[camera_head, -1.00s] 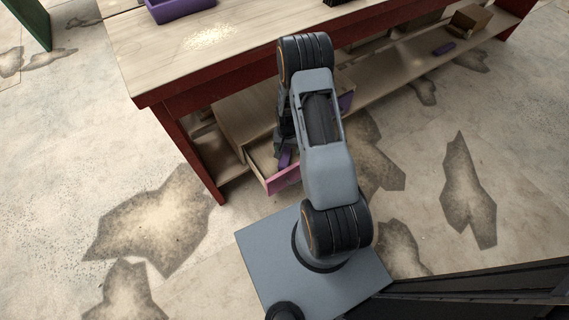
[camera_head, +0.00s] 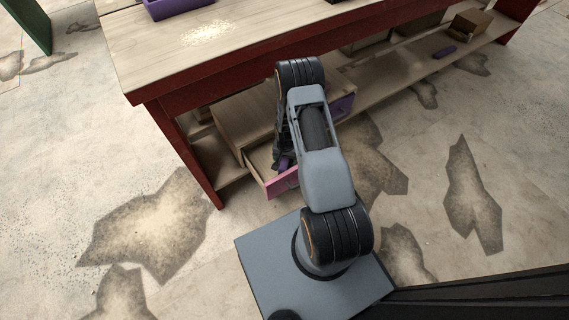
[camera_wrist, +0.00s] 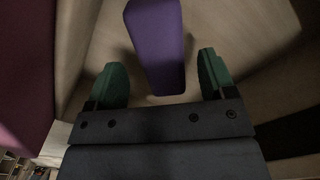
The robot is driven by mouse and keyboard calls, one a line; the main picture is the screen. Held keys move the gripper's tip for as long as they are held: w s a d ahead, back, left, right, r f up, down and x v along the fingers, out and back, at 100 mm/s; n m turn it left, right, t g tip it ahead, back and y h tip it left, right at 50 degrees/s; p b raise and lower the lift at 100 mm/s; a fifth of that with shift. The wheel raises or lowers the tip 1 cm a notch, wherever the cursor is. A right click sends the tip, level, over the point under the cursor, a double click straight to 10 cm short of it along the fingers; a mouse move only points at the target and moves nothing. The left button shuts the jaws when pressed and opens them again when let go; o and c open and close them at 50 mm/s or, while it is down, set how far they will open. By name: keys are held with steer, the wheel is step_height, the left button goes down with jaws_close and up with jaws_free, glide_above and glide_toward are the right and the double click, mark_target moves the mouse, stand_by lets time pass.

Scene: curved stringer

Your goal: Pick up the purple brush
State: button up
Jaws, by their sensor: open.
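A purple block-like object, which I take as the brush (camera_wrist: 156,45), lies in the open drawer in the wrist view. A small part of the brush (camera_head: 284,163) also shows in the head view, mostly hidden by my arm. My gripper (camera_wrist: 162,80) is open, its green fingertips on either side of the brush's near end, with gaps between. I cannot tell whether the fingertips are level with it. The drawer (camera_head: 283,184) has a pink front and wooden inside, and is pulled out under the workbench.
The workbench (camera_head: 150,85) has a wooden top and dark red frame above the drawer. A purple bin (camera_head: 165,10) stands on top. On the lower shelf lie another purple object (camera_head: 445,52) and a cardboard box (camera_head: 470,22). A purple drawer front (camera_head: 343,104) is right of my arm.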

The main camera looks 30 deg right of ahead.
mark_target(285, 162)
step_height(285, 162, down, 4)
steer(key=shift+w+f+b, duration=0.1)
steer(key=shift+b, duration=0.75)
steer(key=shift+c, duration=0.4)
steer(key=c, duration=1.1)
steer(key=shift+o, duration=0.2)
step_height(285, 162, up, 10)
steer(key=p, duration=0.4)
steer(key=o, duration=0.4)
steer(key=shift+c, duration=0.9)
